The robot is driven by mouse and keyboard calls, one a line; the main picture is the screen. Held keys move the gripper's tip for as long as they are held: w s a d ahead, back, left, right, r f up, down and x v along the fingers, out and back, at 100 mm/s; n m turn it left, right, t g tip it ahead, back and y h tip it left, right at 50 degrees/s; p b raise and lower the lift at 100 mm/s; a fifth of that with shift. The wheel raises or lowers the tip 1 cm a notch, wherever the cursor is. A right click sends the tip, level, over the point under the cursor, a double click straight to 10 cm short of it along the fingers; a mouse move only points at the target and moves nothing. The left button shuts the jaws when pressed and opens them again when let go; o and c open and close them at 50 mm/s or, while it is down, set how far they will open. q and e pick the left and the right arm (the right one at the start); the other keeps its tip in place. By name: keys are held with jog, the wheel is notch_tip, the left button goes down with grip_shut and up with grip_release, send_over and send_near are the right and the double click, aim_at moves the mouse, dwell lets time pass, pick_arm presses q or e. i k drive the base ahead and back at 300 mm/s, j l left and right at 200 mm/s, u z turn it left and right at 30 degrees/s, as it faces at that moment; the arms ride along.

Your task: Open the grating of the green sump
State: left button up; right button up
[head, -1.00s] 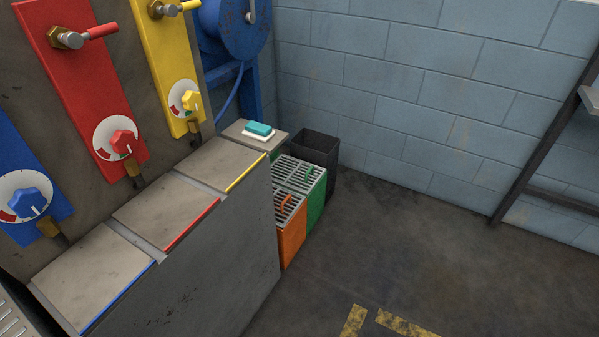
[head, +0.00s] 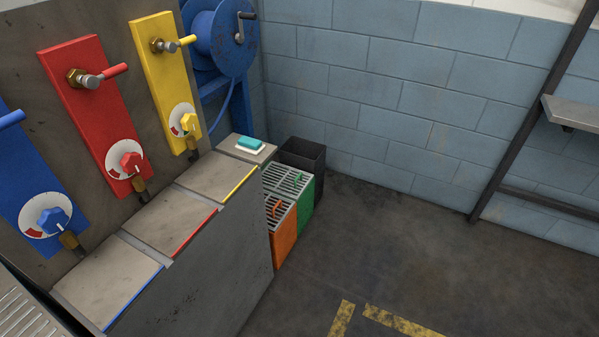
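The green sump (head: 306,201) stands on the floor past the far end of the grey bench, against its right side. The bench hides the left side of both sumps. Neither of my grippers shows in the head view.
A dark open bin (head: 305,157) stands behind the green sump. A teal block (head: 250,143) lies at the bench's far end. Red (head: 95,115), yellow and blue valve panels line the left. Open floor (head: 400,245) lies to the right; a shelf (head: 572,112) is at far right.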

aim_at(283, 175)
jog(key=i+l+u, duration=0.35)
jog(key=i+l, duration=2.3)
